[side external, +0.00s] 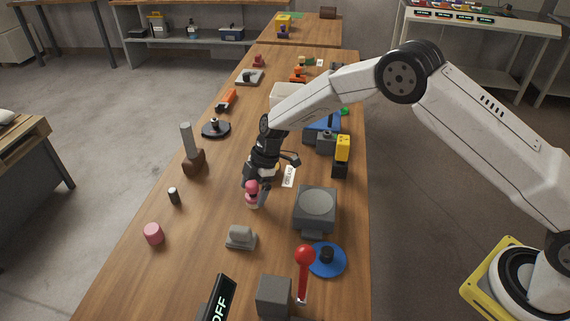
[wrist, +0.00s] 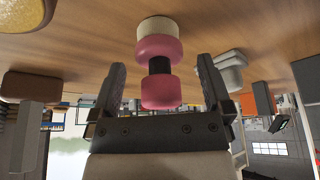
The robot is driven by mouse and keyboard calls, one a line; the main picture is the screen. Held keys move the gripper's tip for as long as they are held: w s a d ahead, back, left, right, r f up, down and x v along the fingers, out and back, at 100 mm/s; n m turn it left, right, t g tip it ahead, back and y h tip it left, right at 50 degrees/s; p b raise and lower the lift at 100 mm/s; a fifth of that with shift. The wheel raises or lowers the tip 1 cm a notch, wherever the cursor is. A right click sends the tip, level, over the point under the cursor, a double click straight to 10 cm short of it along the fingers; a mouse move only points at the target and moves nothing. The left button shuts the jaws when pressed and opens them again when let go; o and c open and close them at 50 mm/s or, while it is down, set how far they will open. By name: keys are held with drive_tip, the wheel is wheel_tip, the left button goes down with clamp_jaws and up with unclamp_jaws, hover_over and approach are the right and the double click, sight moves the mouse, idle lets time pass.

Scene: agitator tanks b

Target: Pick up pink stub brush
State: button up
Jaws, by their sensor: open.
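The pink stub brush (side external: 252,190) stands on the wooden table, below and at the tip of my gripper in the side view. In the wrist view the brush (wrist: 160,92) shows a pink knob, a dark neck, a wider pink body and a cream end touching the table. My gripper (wrist: 160,85) is open, with one finger on each side of the brush's pink knob and a gap on both sides. In the side view my gripper (side external: 253,180) points down over the brush and partly hides it.
A grey scale-like device (side external: 315,208) stands to the right. A grey stamp-shaped block (side external: 240,237) is in front. A pink cylinder (side external: 153,233) and a small dark cylinder (side external: 174,196) lie left.

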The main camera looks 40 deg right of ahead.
drive_tip(key=shift+a+f, duration=0.15)
drive_tip(key=shift+f, duration=0.25)
drive_tip(key=c, duration=1.3)
drive_tip(key=shift+r, duration=0.2)
drive_tip(key=shift+r, duration=0.55)
drive_tip(key=shift+s+d+r, duration=0.65)
drive_tip(key=shift+s+r, duration=1.3)
drive_tip(key=shift+s, duration=0.3)
drive_tip(key=shift+s+d+r, duration=0.65)
drive_tip(key=shift+s+r, duration=1.25)
drive_tip(key=shift+s, duration=0.35)
drive_tip(key=shift+s+d+r, duration=0.65)
drive_tip(key=shift+s+r, duration=1.3)
drive_tip(key=shift+s, duration=0.3)
